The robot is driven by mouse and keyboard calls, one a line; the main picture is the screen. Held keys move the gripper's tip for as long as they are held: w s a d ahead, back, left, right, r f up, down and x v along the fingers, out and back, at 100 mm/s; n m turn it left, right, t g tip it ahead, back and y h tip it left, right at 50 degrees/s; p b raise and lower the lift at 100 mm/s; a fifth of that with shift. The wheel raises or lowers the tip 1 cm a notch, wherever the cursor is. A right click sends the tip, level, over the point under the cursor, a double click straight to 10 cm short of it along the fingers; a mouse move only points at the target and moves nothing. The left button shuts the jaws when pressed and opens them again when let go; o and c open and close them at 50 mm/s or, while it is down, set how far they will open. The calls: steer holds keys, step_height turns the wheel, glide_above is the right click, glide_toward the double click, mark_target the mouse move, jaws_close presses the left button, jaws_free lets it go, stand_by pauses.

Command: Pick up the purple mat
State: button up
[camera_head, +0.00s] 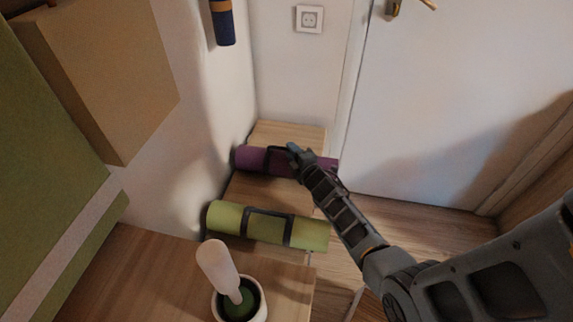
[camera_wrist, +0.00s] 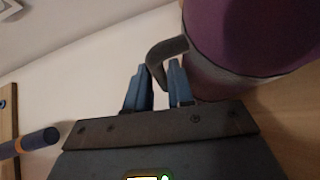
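The purple mat (camera_head: 254,160) is rolled up and lies on a wooden surface by the wall, with a dark carrying strap (camera_head: 279,152) around it. In the wrist view the purple mat (camera_wrist: 245,35) is close at the upper right. My gripper (camera_head: 298,157) is at the strap in the head view and covers part of the mat. In the wrist view my gripper (camera_wrist: 160,78) has its two blue fingers either side of the dark strap loop (camera_wrist: 168,53), with a narrow gap between them. I cannot tell whether they are closed on the strap.
A rolled green mat (camera_head: 236,222) with a dark strap lies in front of the purple one. A white pot (camera_head: 222,306) holding a pale-handled brush stands nearer. A blue rolled thing (camera_head: 225,28) is at the wall. A white door (camera_head: 440,110) stands behind; wooden floor is right.

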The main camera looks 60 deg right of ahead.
jaws_close()
stand_by(1.2)
